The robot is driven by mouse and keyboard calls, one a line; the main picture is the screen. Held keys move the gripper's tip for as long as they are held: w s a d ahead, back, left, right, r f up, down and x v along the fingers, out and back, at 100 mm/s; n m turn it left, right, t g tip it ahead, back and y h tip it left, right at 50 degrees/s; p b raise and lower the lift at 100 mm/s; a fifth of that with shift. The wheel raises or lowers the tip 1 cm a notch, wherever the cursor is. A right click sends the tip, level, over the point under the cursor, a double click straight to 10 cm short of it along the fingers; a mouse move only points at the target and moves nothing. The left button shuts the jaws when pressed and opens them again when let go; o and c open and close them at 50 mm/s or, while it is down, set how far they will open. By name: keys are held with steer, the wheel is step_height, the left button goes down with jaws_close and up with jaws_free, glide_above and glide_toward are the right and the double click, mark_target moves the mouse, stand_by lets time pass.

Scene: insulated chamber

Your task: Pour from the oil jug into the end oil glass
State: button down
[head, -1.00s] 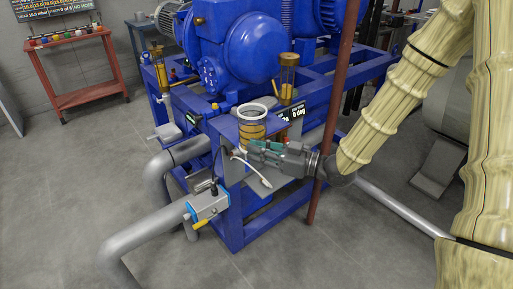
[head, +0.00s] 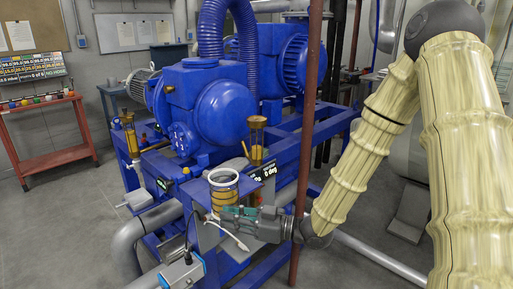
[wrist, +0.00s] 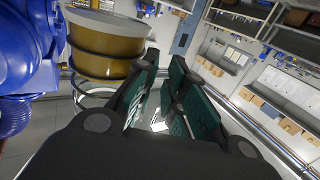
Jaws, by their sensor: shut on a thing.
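The oil jug (head: 224,189) is a clear, wide-mouthed vessel with dark bands and amber oil inside. It stands close to upright in front of the blue machine; in the wrist view the jug (wrist: 103,47) fills the upper left. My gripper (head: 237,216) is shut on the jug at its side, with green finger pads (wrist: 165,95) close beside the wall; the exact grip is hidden. One amber oil glass (head: 257,134) stands upright behind the jug, and another (head: 130,133) stands at the machine's left. I cannot tell which is the end one.
The blue pump machine (head: 208,105) fills the middle. A reddish upright pole (head: 305,130) stands right of the jug, close to my arm. A small dark sign (head: 264,172) reads 0 deg. Grey pipes (head: 140,235) run at lower left. A red cart (head: 55,150) stands far left.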

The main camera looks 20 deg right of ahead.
mark_target(236, 186)
steer(key=shift+w, duration=0.1)
steer(key=w+d+r, duration=0.4)
steer(key=w+d, duration=0.1)
steer(key=w, duration=0.4)
steer(key=w+d+r, duration=0.4)
steer(key=w+d, duration=0.1)
steer(key=w, duration=0.5)
steer(key=shift+w+r, duration=0.2)
steer(key=shift+r, duration=0.2)
step_height(236, 186, up, 8)
steer(key=w+d+m+t+y, duration=0.1)
steer(key=d+m+t, duration=0.2)
steer(key=m, duration=0.5)
steer(key=shift+w+t, duration=0.15)
steer(key=shift+t, duration=0.25)
steer(key=shift+d+r+m+t, duration=0.1)
steer(key=shift+r+m+t, duration=0.2)
steer(key=shift+r+m, duration=0.55)
